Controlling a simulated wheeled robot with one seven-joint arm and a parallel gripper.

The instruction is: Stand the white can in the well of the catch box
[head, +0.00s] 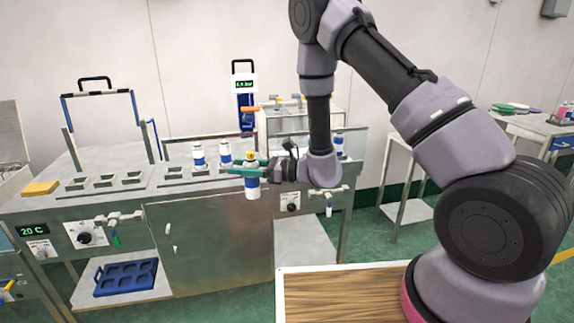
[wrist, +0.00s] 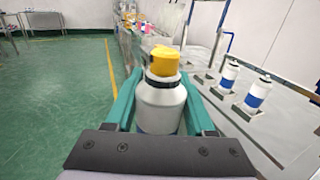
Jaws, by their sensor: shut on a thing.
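My gripper (head: 248,171) is shut on a white can (head: 252,188) with a blue band and a yellow top, held upright in front of the bench's front edge. In the wrist view the can (wrist: 160,108) stands between the teal fingers (wrist: 160,100), its yellow cap (wrist: 165,60) upward. The can's underside is hidden in the wrist view. I cannot tell for certain which fixture is the catch box; a clear-walled box (head: 285,120) stands at the back, partly behind my arm.
Two blue-banded cans (head: 198,155) (head: 225,153) stand in bench wells left of my gripper. Empty square wells (head: 104,181) and a yellow sponge-like block (head: 40,188) lie further left. A blue tray (head: 126,278) sits on a low shelf. Another can (head: 339,146) shows behind my arm.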

